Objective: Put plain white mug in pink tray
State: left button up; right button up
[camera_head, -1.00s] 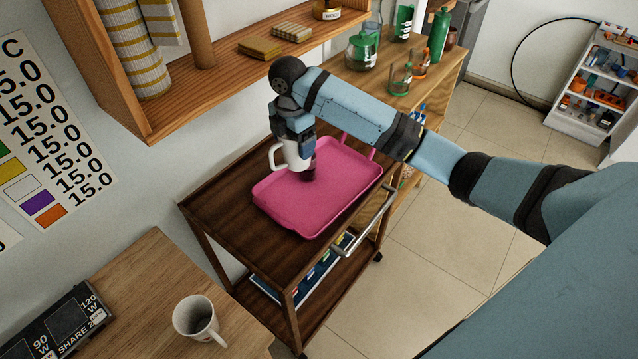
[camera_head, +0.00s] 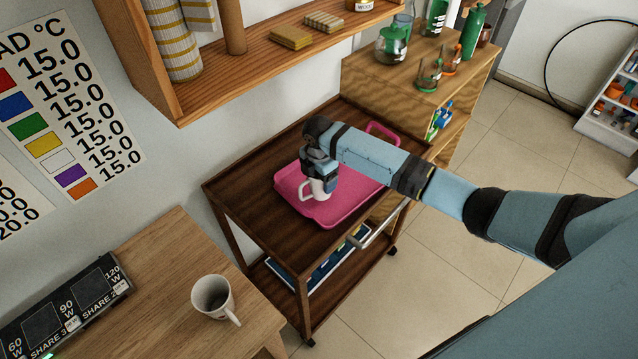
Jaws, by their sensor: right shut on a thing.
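The plain white mug (camera_head: 313,190) is upright in my right gripper (camera_head: 321,180), its handle pointing left. The gripper is shut on it, and its fingers and wrist hide part of the mug. The pink tray (camera_head: 349,201) lies on the top of a dark wooden cart, with one handle showing at its far end. The mug is over the near left part of the tray, low down; I cannot tell whether its base touches the tray floor. My right forearm covers the tray's far part. My left gripper is not in view.
Another white mug (camera_head: 212,297), with a small print, stands on the wooden table (camera_head: 165,280) at the lower left. A wall shelf (camera_head: 265,62) hangs behind the cart (camera_head: 262,165). A cabinet (camera_head: 385,75) with a glass pot stands beyond. The cart top left of the tray is bare.

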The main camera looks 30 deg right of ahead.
aim_at(319, 185)
jog(key=shift+f, duration=1.65)
jog(key=shift+f, duration=0.1)
jog(key=o, duration=1)
jog(key=shift+o, duration=0.2)
